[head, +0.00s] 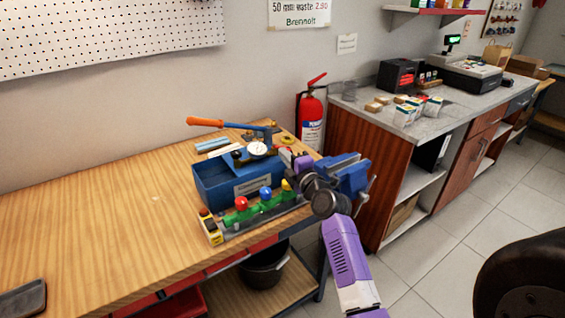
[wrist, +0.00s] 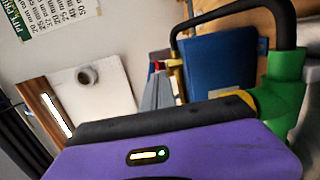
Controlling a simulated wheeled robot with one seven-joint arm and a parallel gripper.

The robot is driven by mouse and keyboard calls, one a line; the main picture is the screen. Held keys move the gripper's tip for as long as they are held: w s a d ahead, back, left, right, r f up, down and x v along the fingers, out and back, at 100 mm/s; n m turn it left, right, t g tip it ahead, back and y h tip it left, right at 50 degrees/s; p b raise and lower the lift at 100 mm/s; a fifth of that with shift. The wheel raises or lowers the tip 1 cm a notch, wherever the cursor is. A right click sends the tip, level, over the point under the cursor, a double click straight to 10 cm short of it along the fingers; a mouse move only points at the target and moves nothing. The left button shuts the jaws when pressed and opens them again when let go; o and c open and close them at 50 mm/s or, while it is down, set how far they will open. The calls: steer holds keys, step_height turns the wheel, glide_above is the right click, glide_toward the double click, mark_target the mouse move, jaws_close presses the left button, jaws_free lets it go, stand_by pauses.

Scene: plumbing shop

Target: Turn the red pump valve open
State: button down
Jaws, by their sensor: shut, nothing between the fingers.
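The blue pump box (head: 215,188) stands on the wooden bench, with an orange-handled lever (head: 206,122) and a round white gauge (head: 257,149) above it. In front is a row of green valves with a red knob (head: 241,203), a blue knob (head: 265,193) and a yellow knob (head: 286,185). My gripper (head: 288,157) is shut and empty at the right end of the pump, behind the yellow knob. Its tips are hard to make out. The wrist view shows a small red part on a brass fitting (wrist: 157,66); I cannot tell whether it is the pump valve.
A blue vise (head: 352,178) stands at the bench's right corner, close beside my wrist. A fire extinguisher (head: 311,115) hangs behind. In the wrist view a black hose (wrist: 232,12) and a green fitting (wrist: 287,92) are close. The left bench top is mostly clear.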

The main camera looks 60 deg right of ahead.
steer(key=s+d+b, duration=0.1)
steer(key=d+b, duration=0.1)
steer(key=b, duration=0.4)
steer(key=shift+s+f, duration=0.1)
steer(key=shift+s, duration=0.05)
stand_by(0.3)
